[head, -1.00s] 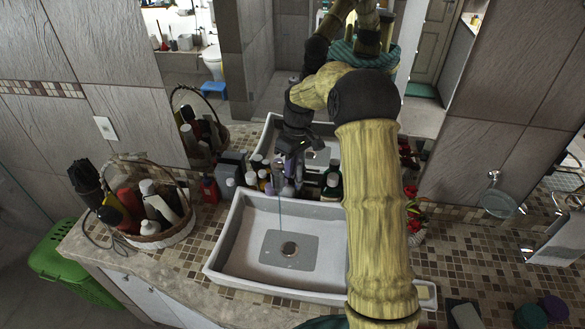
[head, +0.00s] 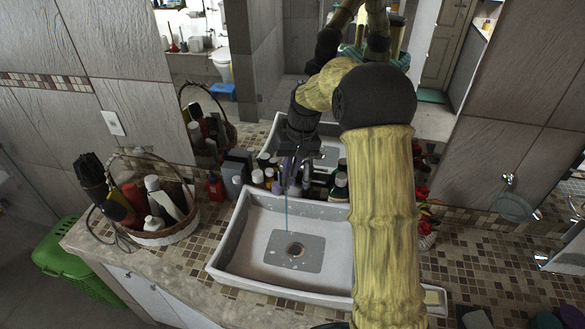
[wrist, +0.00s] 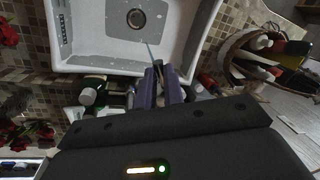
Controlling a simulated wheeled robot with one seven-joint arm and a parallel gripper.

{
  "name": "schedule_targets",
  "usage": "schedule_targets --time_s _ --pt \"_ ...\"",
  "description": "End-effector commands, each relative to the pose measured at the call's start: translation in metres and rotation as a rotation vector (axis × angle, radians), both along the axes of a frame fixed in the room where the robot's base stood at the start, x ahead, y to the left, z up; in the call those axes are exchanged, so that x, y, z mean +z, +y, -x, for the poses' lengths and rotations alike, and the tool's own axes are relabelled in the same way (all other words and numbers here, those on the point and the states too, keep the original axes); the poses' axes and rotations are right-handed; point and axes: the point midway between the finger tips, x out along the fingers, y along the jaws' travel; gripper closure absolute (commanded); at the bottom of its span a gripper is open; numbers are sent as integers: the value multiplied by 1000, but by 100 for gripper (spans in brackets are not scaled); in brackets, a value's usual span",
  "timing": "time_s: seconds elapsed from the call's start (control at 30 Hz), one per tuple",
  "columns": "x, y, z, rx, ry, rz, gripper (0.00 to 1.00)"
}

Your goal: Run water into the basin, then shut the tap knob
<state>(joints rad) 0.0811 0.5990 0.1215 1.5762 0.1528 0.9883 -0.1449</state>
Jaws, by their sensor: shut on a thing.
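The white rectangular basin (head: 228,243) sits on the counter with a grey plate and round drain (head: 295,249) in its floor. It also shows at the top of the wrist view (wrist: 185,40). A thin bluish stream of water (head: 286,212) falls from the tap at the basin's back edge toward the drain. The stream shows in the wrist view too (wrist: 150,54). My gripper (head: 292,174) is at the tap, its purple fingers (wrist: 161,86) closed on the tap knob. The knob is mostly hidden by the fingers.
Several bottles (head: 340,187) crowd the ledge behind the basin, close around my gripper. A wicker basket (head: 168,236) of bottles stands left of the basin. A mirror rises behind the tap. Red flowers (head: 423,200) stand on the right.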

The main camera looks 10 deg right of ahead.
Motion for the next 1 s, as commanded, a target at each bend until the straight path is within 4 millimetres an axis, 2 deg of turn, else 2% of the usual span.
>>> schedule_targets --time_s 0.3,0.33,0.43,0.77,0.87,1.0 --pt "3 1 -2 -2 -7 -1 100" --pt "3 0 -2 -3 -8 -1 88" --pt "2 0 -1 -2 -6 0 69" --pt "2 0 -1 -2 -4 0 68" --pt "7 -2 -1 -2 -5 0 68" --pt "24 -5 -2 -2 -8 -1 68"
